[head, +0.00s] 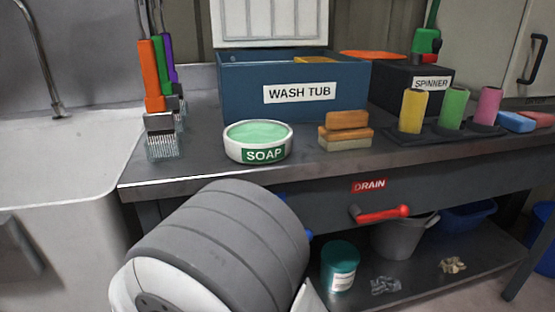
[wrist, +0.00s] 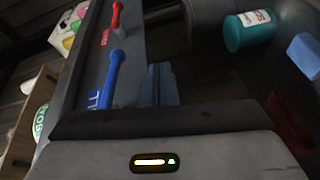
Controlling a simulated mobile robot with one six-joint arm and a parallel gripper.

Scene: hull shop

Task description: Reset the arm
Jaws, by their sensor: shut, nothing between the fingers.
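My gripper (wrist: 161,70) shows in the wrist view as two blue-grey fingers side by side, shut with nothing between them. It is in front of the bench's dark front panel (wrist: 105,25), apart from the loose things in view. In the head view, my arm's thick grey link fills the lower left middle, and the gripper is hidden. The bench (head: 140,176) carries a blue wash tub (head: 235,95), a white soap dish (head: 235,149) with green soap, and a black spinner box (head: 395,80).
A red drain handle (head: 380,213) and, in the wrist view, a blue handle (wrist: 114,78) jut from the bench front. A teal can (head: 340,268) and grey bucket (head: 400,238) stand on the lower shelf. Brushes (head: 162,105), stacked sponges (head: 345,130) and coloured rolls (head: 452,107) crowd the top.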

